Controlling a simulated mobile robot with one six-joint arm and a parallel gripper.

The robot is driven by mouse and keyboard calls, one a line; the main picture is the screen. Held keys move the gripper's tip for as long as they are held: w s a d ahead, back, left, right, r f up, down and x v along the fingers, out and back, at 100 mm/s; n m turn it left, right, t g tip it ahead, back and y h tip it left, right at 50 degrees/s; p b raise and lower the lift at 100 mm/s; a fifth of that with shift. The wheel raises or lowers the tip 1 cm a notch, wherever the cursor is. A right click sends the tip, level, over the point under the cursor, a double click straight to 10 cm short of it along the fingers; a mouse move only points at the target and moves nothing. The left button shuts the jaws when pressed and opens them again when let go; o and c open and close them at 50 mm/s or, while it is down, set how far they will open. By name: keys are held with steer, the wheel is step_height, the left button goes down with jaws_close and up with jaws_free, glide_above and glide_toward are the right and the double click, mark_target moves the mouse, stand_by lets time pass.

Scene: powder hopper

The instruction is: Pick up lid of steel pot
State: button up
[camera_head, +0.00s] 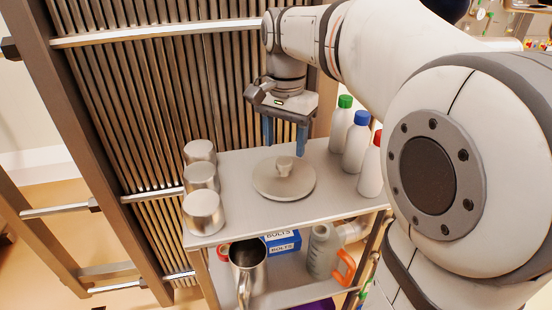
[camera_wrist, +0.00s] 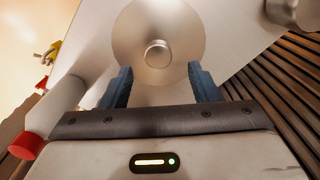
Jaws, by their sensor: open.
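The steel pot lid (camera_head: 275,185) is a round, pale metal disc on the upper shelf, with a short knob (camera_head: 285,164) in its middle. In the wrist view the lid (camera_wrist: 130,35) lies ahead of my fingers, and its knob (camera_wrist: 158,54) is beyond the fingertips, between their lines.
Metal cans (camera_head: 203,212) stand on the shelf's left. White bottles with green, blue and red caps (camera_head: 355,142) stand on the right. A slatted wall (camera_head: 160,100) is behind. A steel jug (camera_head: 246,268), a blue bolts box (camera_head: 284,242) and a grey bottle (camera_head: 322,250) are on the lower shelf.

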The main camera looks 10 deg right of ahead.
mark_target(284, 161)
steer(key=f, duration=0.6)
steer(key=shift+s+p, duration=0.2)
steer(key=shift+p, duration=0.15)
steer(key=shift+c, duration=0.6)
steer(key=shift+r, duration=0.1)
jaws_close()
